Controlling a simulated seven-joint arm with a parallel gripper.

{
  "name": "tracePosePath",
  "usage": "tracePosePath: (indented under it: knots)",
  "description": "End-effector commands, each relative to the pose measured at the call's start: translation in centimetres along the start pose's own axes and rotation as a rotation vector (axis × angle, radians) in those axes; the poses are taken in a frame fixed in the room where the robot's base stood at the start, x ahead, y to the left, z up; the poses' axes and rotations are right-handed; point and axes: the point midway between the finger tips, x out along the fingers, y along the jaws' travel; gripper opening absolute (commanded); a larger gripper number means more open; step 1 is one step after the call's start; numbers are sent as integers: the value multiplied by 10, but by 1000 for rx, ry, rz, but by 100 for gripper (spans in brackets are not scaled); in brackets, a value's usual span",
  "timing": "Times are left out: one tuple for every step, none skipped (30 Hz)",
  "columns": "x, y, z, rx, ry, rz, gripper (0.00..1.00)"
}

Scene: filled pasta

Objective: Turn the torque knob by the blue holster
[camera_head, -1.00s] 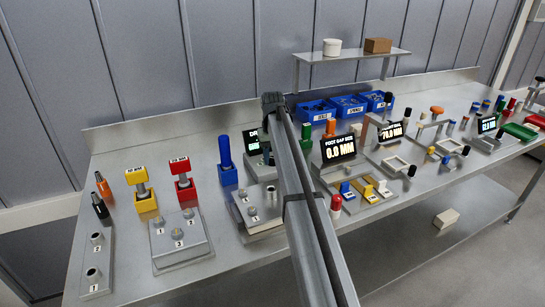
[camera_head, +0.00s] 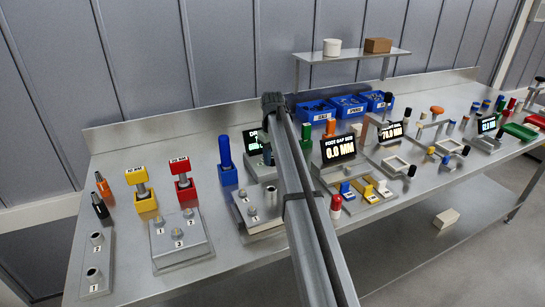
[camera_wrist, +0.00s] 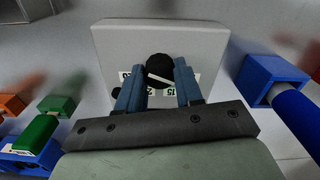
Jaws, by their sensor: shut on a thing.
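The black torque knob (camera_wrist: 158,69) with a white pointer line sits on a pale grey box (camera_wrist: 112,45) in the wrist view. Number labels lie beside it, partly covered by my fingers. My gripper (camera_wrist: 159,80) has its two blue fingers on either side of the knob and is shut on it. The blue holster (camera_wrist: 268,75) stands right of the box with a blue tool handle (camera_wrist: 301,116) in it. In the head view the blue holster (camera_head: 228,176) stands left of my arm, which hides the knob and my gripper.
A dark display (camera_head: 254,142) beside the blue holster is partly behind my arm. A green holder (camera_wrist: 36,133) stands left of the box in the wrist view. Red (camera_head: 185,190) and yellow (camera_head: 145,204) holsters stand further left. Blue bins (camera_head: 316,112) stand behind.

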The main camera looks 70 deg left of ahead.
Motion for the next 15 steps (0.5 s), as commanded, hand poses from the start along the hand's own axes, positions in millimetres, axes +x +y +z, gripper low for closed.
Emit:
tracePosePath:
  knots:
    - [0, 0, 0, -3, 1, 1, 5]
    - [0, 0, 0, -3, 1, 1, 5]
    - [0, 0, 0, -3, 1, 1, 5]
    - [0, 0, 0, -3, 1, 1, 5]
    - [0, 0, 0, -3, 1, 1, 37]
    - [0, 0, 0, -2, 1, 1, 41]
    - [0, 0, 0, -2, 1, 1, 44]
    - [0, 0, 0, -2, 0, 1, 47]
    - [0, 0, 0, -2, 0, 0, 51]
    - [0, 0, 0, -1, 0, 0, 54]
    - [0, 0, 0, -1, 0, 0, 56]
    - [0, 0, 0, -1, 0, 0, 60]
    - [0, 0, 0, -1, 0, 0, 61]
    - [0, 0, 0, -1, 0, 0, 61]
    - [0, 0, 0, 0, 0, 0, 61]
